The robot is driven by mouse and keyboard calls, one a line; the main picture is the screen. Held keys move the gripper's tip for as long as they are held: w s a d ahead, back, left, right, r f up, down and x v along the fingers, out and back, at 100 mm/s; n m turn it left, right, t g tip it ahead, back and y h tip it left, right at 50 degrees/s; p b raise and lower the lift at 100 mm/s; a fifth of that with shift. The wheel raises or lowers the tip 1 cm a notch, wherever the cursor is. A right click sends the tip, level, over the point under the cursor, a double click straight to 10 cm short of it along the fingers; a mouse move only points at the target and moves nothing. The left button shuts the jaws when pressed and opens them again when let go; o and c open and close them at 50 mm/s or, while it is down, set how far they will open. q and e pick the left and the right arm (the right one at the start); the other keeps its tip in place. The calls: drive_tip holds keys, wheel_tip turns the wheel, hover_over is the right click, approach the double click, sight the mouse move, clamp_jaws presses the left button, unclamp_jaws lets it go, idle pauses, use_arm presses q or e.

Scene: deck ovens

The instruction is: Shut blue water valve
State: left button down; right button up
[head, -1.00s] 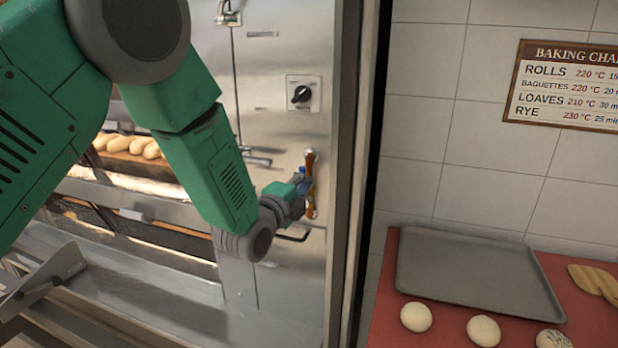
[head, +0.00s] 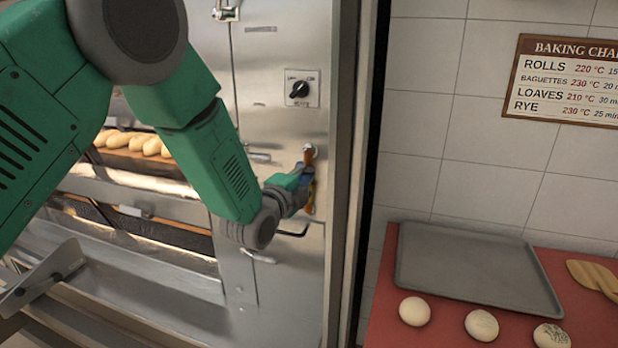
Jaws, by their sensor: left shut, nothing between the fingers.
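The blue water valve (head: 308,178) is a small blue part on a short upright copper pipe (head: 309,154) on the steel oven front, right of centre in the head view. My left gripper (head: 299,188) is at the valve, with its fingers shut and nothing held between them. The gripper covers much of the valve, so I cannot tell which way the handle lies or whether the fingers touch it. My right gripper is out of view.
A black rotary knob (head: 299,90) sits above the valve, and a dark bar handle (head: 293,231) is below it. Deck ovens with loaves (head: 128,142) are at left. A grey tray (head: 475,270) and several dough rounds lie on the red counter (head: 450,325) at right.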

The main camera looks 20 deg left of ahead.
use_arm(q)
drive_tip(key=shift+a, duration=0.15)
drive_tip(key=a+f+n+t+y+b, duration=0.1)
drive_tip(key=a+n+b, duration=0.3)
drive_tip(key=n, duration=0.5)
drive_tip(key=a+f+n+y+b, duration=0.1)
drive_tip(key=a+f+n+b, duration=0.3)
drive_tip(key=n+b, duration=0.3)
drive_tip(key=shift+w+a+f+n+t, duration=0.15)
drive_tip(key=shift+a+f+n+t, duration=0.2)
drive_tip(key=shift+n, duration=0.55)
drive_tip(key=shift+f, duration=0.2)
